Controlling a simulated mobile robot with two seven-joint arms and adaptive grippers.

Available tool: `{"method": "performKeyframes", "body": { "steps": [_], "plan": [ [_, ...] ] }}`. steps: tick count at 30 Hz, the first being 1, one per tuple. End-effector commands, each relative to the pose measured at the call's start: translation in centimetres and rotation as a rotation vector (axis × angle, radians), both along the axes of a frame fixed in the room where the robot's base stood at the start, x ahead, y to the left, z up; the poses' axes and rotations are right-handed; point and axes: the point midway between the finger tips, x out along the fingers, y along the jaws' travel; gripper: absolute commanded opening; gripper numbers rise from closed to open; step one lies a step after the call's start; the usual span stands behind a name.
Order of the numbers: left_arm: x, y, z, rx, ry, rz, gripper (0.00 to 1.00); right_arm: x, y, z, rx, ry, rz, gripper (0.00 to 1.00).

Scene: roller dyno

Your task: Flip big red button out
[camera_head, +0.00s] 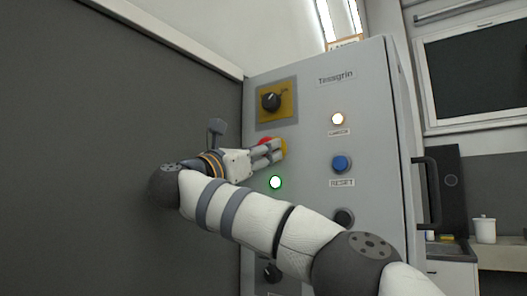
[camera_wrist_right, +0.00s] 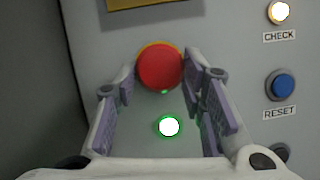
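The big red button (camera_wrist_right: 160,68) is on the grey control cabinet (camera_head: 364,110), above a lit green lamp (camera_wrist_right: 169,126). In the head view the red button (camera_head: 265,141) is mostly hidden behind my right gripper (camera_head: 281,147). In the right wrist view my right gripper (camera_wrist_right: 163,82) is open, with one finger to the left and one to the right of the button. The fingertips are close to the button; I cannot tell whether they touch it. My left gripper is not in view.
A black rotary switch (camera_head: 271,101) on a yellow plate is above the button. A blue RESET button (camera_head: 341,164) and a lit CHECK lamp (camera_head: 337,119) are to the right. A dark wall (camera_head: 100,130) stands on the left. A counter with a white canister (camera_head: 484,230) is at the right.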

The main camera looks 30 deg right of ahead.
Motion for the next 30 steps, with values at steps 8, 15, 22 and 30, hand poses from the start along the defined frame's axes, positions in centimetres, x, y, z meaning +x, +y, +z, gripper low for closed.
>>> {"method": "performKeyframes", "body": {
  "steps": [8,15,22,30],
  "plan": [
    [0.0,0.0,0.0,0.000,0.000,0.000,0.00,0.0,0.1,0.0,-0.001,0.001,0.001,0.56],
    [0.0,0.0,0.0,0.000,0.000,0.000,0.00,-0.5,2.0,-0.8,-0.003,0.002,0.006,0.56],
    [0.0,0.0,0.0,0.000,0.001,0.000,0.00,-1.9,5.9,-2.5,-0.002,0.002,0.004,0.56],
    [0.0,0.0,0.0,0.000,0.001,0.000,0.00,-2.2,6.7,-2.9,-0.001,0.001,0.001,0.56]
  ]
}}
